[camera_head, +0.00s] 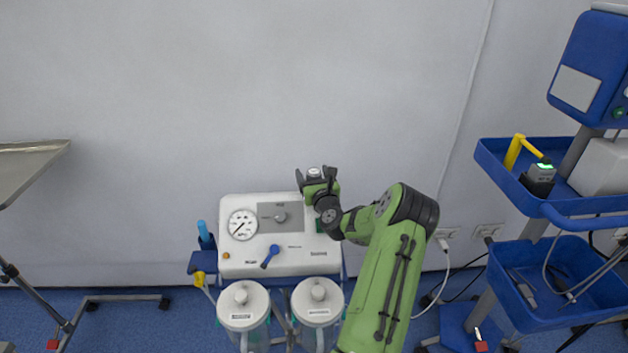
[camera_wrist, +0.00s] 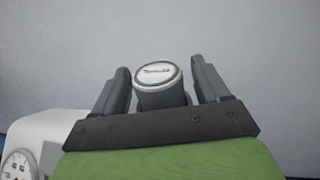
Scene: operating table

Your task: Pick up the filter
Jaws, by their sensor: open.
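The filter (camera_wrist: 157,75) is a short grey cylinder with a pale, lettered round top. In the wrist view it stands between the two dark fingers of my gripper (camera_wrist: 160,88), with a gap visible on each side. In the head view the filter (camera_head: 314,173) shows as a small light-topped piece between the fingers of my gripper (camera_head: 317,180), above the right end of the white suction unit (camera_head: 235,268). My gripper is open around it. The filter's lower part is hidden behind my gripper's palm in the wrist view.
The suction unit has a gauge (camera_head: 242,224), a blue lever (camera_head: 270,256) and two lidded jars (camera_head: 243,305) in front. A blue-trayed cart (camera_head: 495,150) stands at right. A metal tray table (camera_head: 30,165) is at left.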

